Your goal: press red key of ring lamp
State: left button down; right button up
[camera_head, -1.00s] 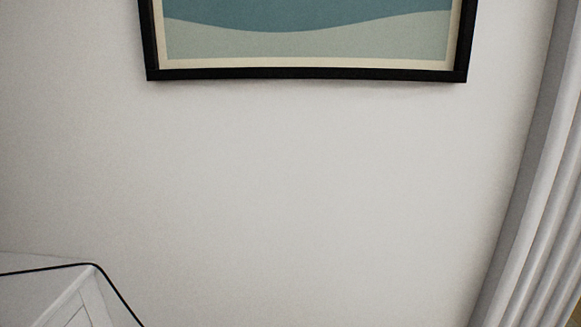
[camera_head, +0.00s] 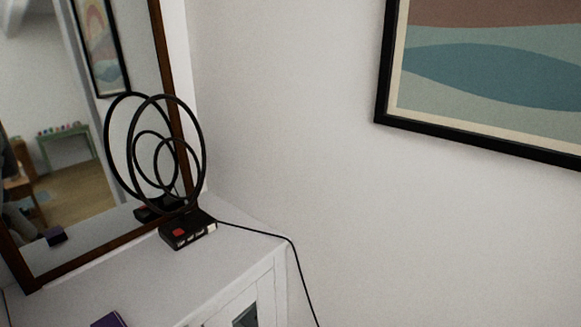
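The ring lamp (camera_head: 204,160) has black rings standing upright on a small dark base (camera_head: 187,232). It stands on the white cabinet top, close in front of a mirror that reflects its rings and base. The red key (camera_head: 178,233) is on the base's front left part. A pale key (camera_head: 210,227) is at the base's right side. A black cord (camera_head: 262,232) runs from the base over the cabinet edge and down. Neither of my grippers is in view.
The white cabinet (camera_head: 235,262) fills the lower left. The wood-framed mirror (camera_head: 168,70) leans or stands behind the lamp. A purple object (camera_head: 109,320) lies at the bottom edge. A framed picture (camera_head: 480,75) hangs at the upper right. The wall between is bare.

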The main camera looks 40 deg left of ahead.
aim_at(179, 231)
jog(key=u, duration=1.85)
